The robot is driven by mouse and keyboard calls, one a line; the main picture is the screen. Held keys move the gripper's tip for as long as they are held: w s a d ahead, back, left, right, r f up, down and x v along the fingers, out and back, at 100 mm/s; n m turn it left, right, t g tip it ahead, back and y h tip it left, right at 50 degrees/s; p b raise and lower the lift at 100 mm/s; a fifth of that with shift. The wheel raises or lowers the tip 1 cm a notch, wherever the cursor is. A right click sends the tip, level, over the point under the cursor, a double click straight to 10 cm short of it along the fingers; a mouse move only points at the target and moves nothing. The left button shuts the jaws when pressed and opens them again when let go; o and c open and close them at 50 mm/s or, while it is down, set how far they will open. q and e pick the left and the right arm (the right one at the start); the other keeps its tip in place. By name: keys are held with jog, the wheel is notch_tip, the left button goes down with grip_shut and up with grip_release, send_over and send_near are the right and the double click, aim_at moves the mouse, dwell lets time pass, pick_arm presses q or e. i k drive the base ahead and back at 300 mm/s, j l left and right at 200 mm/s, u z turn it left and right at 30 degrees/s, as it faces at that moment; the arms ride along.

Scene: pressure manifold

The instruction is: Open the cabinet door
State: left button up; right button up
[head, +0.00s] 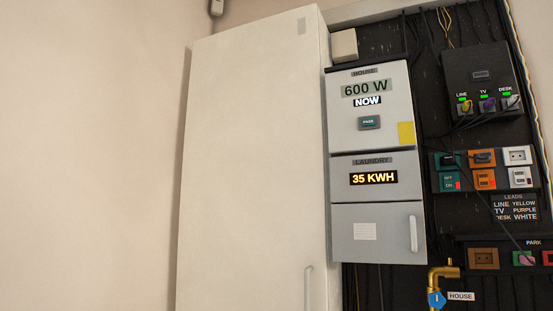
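A tall white cabinet (255,160) stands left of the dark panel in the head view. Its front looks shut, and a slim pale vertical handle (308,288) shows near its lower right edge. To its right is a grey meter box with a small lower door (375,235). That door looks shut and has a white vertical handle (413,233) on its right and a pale label. I cannot tell which of the two the task calls the cabinet. Neither of my grippers shows in the head view.
The dark panel (440,215) carries a box with several plugs (480,80), rows of sockets and hanging cables. A bare wall (90,150) fills the left.

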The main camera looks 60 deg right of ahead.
aim_at(252, 233)
jog(key=z, duration=1.65)
